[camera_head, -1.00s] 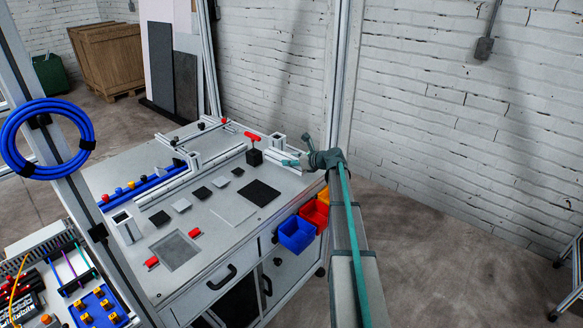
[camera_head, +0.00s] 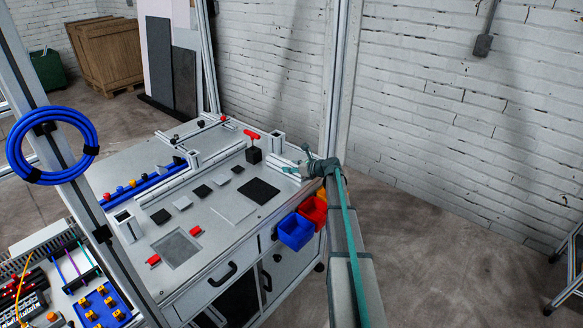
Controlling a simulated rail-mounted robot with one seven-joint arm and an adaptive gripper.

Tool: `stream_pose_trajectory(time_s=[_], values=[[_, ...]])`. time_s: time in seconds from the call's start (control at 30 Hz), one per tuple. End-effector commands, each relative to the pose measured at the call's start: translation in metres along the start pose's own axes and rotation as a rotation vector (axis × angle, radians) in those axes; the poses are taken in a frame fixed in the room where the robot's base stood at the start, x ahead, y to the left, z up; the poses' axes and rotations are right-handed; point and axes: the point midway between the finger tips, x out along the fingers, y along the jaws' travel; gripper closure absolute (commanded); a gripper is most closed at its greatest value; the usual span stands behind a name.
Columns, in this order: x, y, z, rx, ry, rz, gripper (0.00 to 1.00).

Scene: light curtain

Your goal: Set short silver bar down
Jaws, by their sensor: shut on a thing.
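The short silver bar (camera_head: 283,160) shows at the right end of the worktable, beside a square silver post. My gripper (camera_head: 293,170) is at the near end of this bar, at the table's right edge, and is shut on it. The gripper is small in view and its own wrist hides part of the grip. I cannot tell whether the bar touches the table top (camera_head: 215,235).
A black block with a red handle (camera_head: 253,150) stands just left of the bar. Dark and light square plates (camera_head: 258,191) lie mid-table. Blue, red and yellow bins (camera_head: 296,232) hang on the table's right side below my arm. A long silver rail (camera_head: 190,172) crosses the table.

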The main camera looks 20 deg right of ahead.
Motion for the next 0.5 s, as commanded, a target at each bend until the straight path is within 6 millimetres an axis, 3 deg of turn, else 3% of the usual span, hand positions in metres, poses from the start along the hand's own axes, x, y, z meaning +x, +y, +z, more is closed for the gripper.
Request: stream_pose_trajectory(time_s=[0.1, 0.13, 0.27, 0.5], values=[[0.0011, 0.0, -0.0024, 0.001, -0.001, 0.0, 1.0], [0.0013, 0.0, -0.0032, 0.0, 0.0, 0.0, 0.52], [0.0011, 0.0, -0.0026, 0.0, 0.0, 0.0, 0.3], [0.001, 0.0, -0.0025, 0.0, 0.0, 0.0, 0.29]])
